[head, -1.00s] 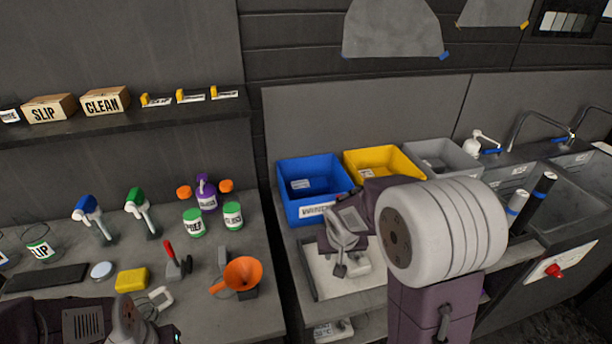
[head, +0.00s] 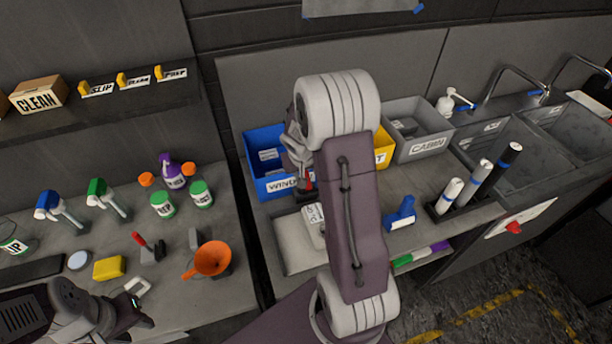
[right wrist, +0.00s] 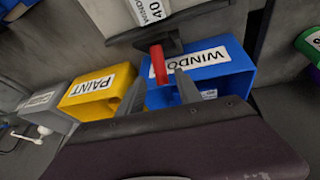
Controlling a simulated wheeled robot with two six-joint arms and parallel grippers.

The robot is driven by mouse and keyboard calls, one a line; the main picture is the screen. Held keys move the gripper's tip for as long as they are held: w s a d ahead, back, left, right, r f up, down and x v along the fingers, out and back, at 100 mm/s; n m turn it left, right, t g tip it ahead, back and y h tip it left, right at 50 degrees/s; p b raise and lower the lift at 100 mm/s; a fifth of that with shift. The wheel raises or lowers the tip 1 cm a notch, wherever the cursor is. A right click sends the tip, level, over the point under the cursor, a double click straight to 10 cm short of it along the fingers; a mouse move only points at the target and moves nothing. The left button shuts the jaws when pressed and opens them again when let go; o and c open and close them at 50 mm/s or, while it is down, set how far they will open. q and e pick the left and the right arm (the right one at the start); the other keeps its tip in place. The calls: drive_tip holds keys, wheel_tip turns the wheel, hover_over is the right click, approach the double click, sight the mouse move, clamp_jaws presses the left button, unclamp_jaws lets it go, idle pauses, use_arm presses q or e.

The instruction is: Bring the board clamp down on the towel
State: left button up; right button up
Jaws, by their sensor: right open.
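The pale board (head: 292,250) lies on the right-hand bench, partly hidden by my right arm. A folded white labelled piece, probably the towel (head: 314,222), rests on it; it also shows at the top of the right wrist view (right wrist: 152,10). The board clamp is a dark bar with a red handle (right wrist: 159,64); a bit of red also shows in the head view (head: 308,187). My right gripper (right wrist: 156,80) is open, its fingers on either side of the red handle; contact is unclear. My left gripper (head: 140,318) is at the lower left; its fingers are unclear.
A blue bin (head: 262,143), a yellow bin (head: 384,150) and a grey bin (head: 418,128) stand behind the board. A blue tool (head: 402,212) and several rolls (head: 475,182) are to the right. The left bench holds bottles, a yellow sponge (head: 109,267) and an orange funnel (head: 211,258).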

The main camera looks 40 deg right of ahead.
sight(306, 175)
drive_tip(key=b+x, duration=0.1)
drive_tip(key=x, duration=0.4)
drive_tip(key=shift+a, duration=0.1)
clamp_jaws()
idle(1.2)
